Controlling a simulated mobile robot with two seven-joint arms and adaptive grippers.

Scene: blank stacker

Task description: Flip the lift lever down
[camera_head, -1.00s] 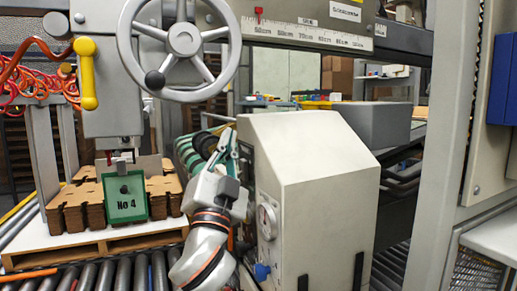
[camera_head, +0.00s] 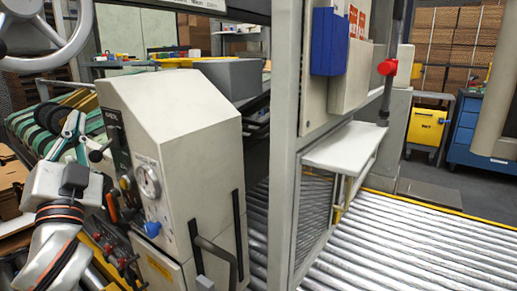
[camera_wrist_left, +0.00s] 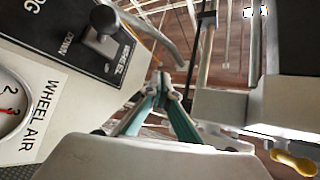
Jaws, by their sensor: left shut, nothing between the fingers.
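My left gripper (camera_head: 76,124) is shut and empty at the left side of the pale control cabinet (camera_head: 185,120). Its closed teal fingers (camera_wrist_left: 163,82) point away from the wrist, over open space. A short lever with a dark knob (camera_head: 98,152) sticks out of the cabinet's black panel just right of the fingers. In the left wrist view this knob (camera_wrist_left: 102,22) is at upper left, on a plate reading "DOWN" and "WHEEL". The fingers look apart from it. I cannot tell whether this is the lift lever. My right gripper is not in view.
A grey post (camera_head: 298,150) stands right of the cabinet.

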